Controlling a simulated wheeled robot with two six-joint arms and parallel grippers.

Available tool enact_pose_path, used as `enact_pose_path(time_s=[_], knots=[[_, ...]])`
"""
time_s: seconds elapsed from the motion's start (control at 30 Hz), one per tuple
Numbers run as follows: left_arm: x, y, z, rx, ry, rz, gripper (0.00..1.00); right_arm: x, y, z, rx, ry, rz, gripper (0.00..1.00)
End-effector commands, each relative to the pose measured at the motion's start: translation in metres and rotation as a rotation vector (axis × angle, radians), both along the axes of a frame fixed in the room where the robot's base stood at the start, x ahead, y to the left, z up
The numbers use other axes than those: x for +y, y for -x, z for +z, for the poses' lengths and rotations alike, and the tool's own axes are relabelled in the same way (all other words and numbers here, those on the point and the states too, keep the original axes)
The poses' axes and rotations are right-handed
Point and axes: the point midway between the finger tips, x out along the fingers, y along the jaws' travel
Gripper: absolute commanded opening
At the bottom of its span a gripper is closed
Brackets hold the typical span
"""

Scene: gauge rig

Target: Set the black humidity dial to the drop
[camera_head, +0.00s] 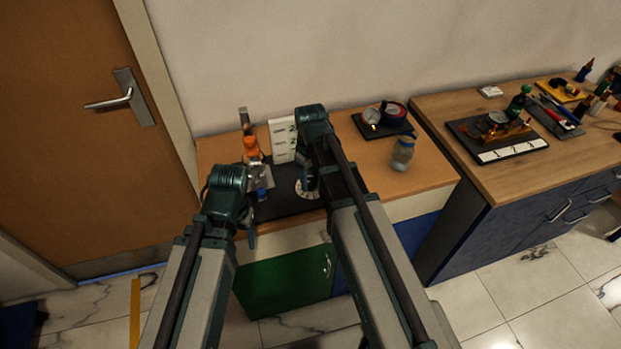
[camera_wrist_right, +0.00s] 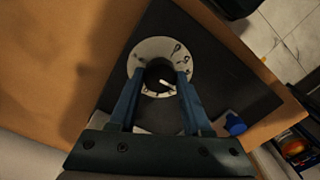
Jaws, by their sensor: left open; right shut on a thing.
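The black humidity dial (camera_wrist_right: 158,76) is a round black knob with a white pointer mark, set in a white ring with dark marks (camera_wrist_right: 149,51). In the right wrist view the pointer slants to the lower right; small symbols sit at the ring's upper right, too small to read surely. My right gripper (camera_wrist_right: 160,75) is shut on the knob, one blue finger on each side. In the head view the white ring (camera_head: 307,189) shows below my right gripper (camera_head: 305,180), which partly hides the knob. My left gripper (camera_head: 250,232) is open and empty near the table's front edge.
The dial is on a black board (camera_head: 283,207). A jar (camera_head: 403,153) and a gauge board (camera_head: 385,129) stand to the right.

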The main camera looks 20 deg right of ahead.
Motion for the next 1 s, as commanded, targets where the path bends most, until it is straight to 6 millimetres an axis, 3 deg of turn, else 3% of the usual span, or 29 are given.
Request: enact_pose_path(time_s=[0.5,1.0], knots=[[0.0000,0.0000,-0.0001,0.000,0.000,0.000,0.69,0.0002,0.0003,-0.0001,0.000,0.000,0.370,0.00],[0.0000,0.0000,-0.0001,0.000,0.000,0.000,0.69,0.0001,0.0004,-0.0001,0.001,0.001,0.469,0.00]])
